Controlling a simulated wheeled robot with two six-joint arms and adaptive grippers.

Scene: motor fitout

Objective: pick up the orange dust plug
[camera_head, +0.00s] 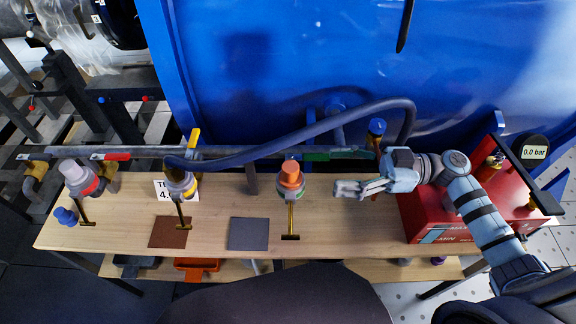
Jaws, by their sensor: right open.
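The orange dust plug (291,174) sits on top of a coupling on the pipe, above the wooden bench (330,225), right of the picture's middle. A green ring shows just below it. My right gripper (340,189) is to the right of the plug, apart from it, with its fingers pointing left towards it. It is open and nothing shows between its fingers. My left gripper is not in view.
Two other couplings, one white and red (80,177), one with a yellow handle (181,182), stand to the left. A blue hose (290,140) arches behind. A red pump box (440,215) with a 0.0 bar gauge (534,152) stands right. Brown (169,233) and grey (248,234) mats lie on the bench.

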